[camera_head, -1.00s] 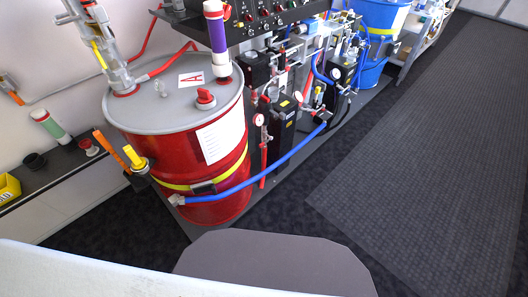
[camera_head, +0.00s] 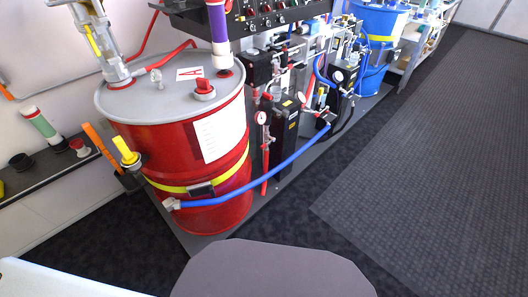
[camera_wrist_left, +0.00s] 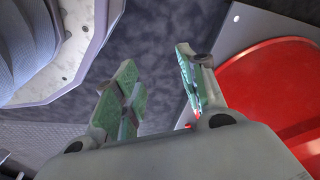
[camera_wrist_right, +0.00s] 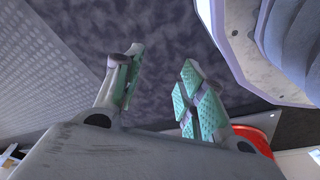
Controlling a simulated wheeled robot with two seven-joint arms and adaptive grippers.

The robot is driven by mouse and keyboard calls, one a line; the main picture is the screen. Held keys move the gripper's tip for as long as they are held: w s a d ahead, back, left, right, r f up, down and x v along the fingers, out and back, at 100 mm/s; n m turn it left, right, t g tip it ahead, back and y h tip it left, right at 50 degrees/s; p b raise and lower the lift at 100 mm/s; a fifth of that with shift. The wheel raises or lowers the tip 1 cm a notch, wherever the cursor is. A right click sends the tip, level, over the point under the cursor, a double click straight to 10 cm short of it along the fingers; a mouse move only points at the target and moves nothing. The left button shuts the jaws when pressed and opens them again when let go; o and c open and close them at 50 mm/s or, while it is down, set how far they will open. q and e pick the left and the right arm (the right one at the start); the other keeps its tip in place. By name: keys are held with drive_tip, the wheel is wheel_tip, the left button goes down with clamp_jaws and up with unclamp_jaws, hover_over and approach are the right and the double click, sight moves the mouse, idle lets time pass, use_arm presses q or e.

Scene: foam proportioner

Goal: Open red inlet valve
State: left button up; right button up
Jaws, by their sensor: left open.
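A red drum (camera_head: 165,150) with a grey lid stands at the left in the head view. A red-capped fitting (camera_head: 204,88) sits on its lid. Neither gripper shows in the head view. My left gripper (camera_wrist_left: 157,65) is open and empty in the left wrist view, with a red rounded surface (camera_wrist_left: 275,85) to its right. My right gripper (camera_wrist_right: 163,60) is open and empty in the right wrist view, over dark floor.
A blue hose (camera_head: 265,180) runs from the drum's lower side to the pipework. A black control panel (camera_head: 270,14) hangs above. A blue drum (camera_head: 378,20) stands farther back. A shelf with small fittings (camera_head: 22,162) is at the left. The floor mat (camera_head: 440,150) at right is clear.

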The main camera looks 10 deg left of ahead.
drive_tip(key=w+a+r+t+b, duration=0.15)
drive_tip(key=w+r+b, duration=0.3)
drive_tip(key=b, duration=1.25)
use_arm(q)
drive_tip(key=w+d+r+m+t+y+b, duration=0.2)
drive_tip(key=w+r+m+t+b, duration=0.3)
drive_tip(key=w, duration=0.9)
drive_tip(key=w+d+r+t+y+b, duration=0.2)
drive_tip(key=w+r+t, duration=0.3)
drive_tip(key=w, duration=1)
drive_tip(key=w+d+r+m+t, duration=0.2)
drive_tip(key=w+d+r+m, duration=0.2)
drive_tip(key=w, duration=0.3)
drive_tip(key=w+d+r+m+t+h, duration=0.1)
drive_tip(key=w+d+r+m+t, duration=0.2)
drive_tip(key=w+d+r+m, duration=0.1)
drive_tip(key=w+r+m, duration=0.1)
drive_tip(key=w+r, duration=0.1)
drive_tip(key=w, duration=0.1)
drive_tip(key=shift+w+r+t, duration=0.2)
drive_tip(key=shift+r+t, duration=0.05)
drive_tip(key=shift+t, duration=0.05)
use_arm(e)
drive_tip(key=a+f+t+y, duration=0.3)
drive_tip(key=a+f+y, duration=0.1)
drive_tip(key=a, duration=0.5)
drive_tip(key=shift+a+f+m+y, duration=0.15)
drive_tip(key=shift+f+m+y, duration=0.15)
drive_tip(key=shift+f+y, duration=0.1)
drive_tip(key=shift+r, duration=0.1)
